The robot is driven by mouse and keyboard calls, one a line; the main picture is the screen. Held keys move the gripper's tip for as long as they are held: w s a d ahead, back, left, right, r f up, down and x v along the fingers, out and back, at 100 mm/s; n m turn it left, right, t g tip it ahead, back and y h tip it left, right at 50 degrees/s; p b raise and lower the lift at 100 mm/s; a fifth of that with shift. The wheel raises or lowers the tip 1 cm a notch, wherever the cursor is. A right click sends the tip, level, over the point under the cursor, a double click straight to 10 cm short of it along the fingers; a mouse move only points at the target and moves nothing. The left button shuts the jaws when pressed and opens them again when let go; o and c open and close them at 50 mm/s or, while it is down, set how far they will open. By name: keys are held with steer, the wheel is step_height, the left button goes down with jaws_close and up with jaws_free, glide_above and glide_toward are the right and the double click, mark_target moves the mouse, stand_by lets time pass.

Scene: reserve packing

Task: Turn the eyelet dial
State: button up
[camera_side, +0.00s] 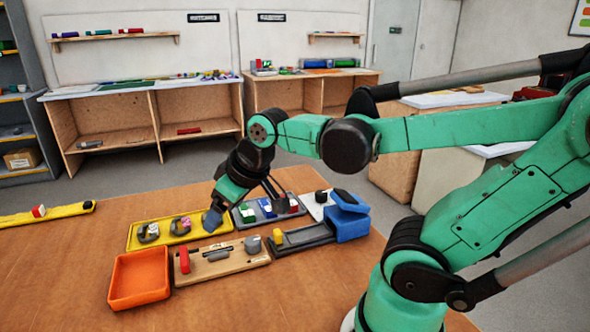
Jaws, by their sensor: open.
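A yellow tray (138,246) on the wooden table holds two dark ring-shaped pieces, the left one (148,232) grey and the right one (180,226) with pink on it. Either could be the eyelet dial; I cannot tell which. In front of it, a wooden board (222,268) bears an upright red piece (184,260), a dark bar (218,255) and a grey round knob (252,244). My gripper (212,220) reaches down over the right end of the yellow tray, right of the pink-marked ring. It is open, and no held object shows. Its contact with the tray cannot be made out.
An orange bin (138,278) stands front left. A blue and dark fixture (348,222) with a yellow knob stands right. A yellow strip (62,212) lies far left. The table's front is clear.

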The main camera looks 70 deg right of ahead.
steer(key=w+d+g, duration=0.2)
steer(key=d, duration=0.6)
steer(key=g, duration=0.4)
glide_above(321, 192)
steer(key=shift+y, duration=0.4)
steer(key=f, duration=0.7)
steer(key=shift+w+a+f, duration=0.2)
steer(key=shift+f, duration=0.05)
steer(key=shift+s+d+f, duration=0.15)
steer(key=shift+d+f, duration=0.05)
steer(key=shift+f, duration=2.8)
jaws_close()
